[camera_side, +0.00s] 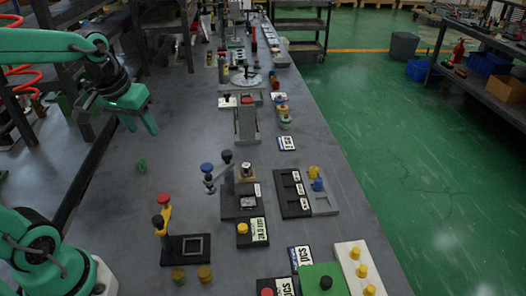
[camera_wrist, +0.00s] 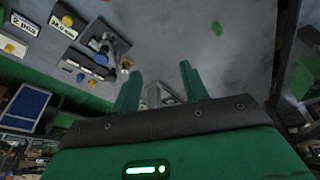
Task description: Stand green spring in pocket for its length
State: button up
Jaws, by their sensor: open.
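The green spring (camera_side: 141,166) lies on the grey bench, left of centre in the side view. It is small and its coils are hard to make out. My gripper (camera_side: 141,125) is open and empty, raised above the bench, behind the spring in the side view. In the wrist view my gripper (camera_wrist: 160,86) shows two green fingers spread apart with nothing clearly held between them. The black tray with several pockets (camera_side: 281,196) lies on the bench right of the spring, with white labels beside its pockets. The label text is too small to read.
A grey plate (camera_side: 325,205) with yellow and blue pieces adjoins the tray. A post fixture with a blue knob (camera_side: 207,168) and a black-based fixture with a red knob (camera_side: 163,198) stand between the spring and the tray's side. Bench around the spring is clear.

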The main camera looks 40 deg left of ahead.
jog(key=s+d+m+t, duration=0.2)
jog(key=s+d+m, duration=0.2)
jog(key=s+d, duration=0.2)
jog(key=shift+s+d+r+h, duration=0.3)
jog(key=shift+d+r+h, duration=0.1)
jog(key=shift+o, duration=0.6)
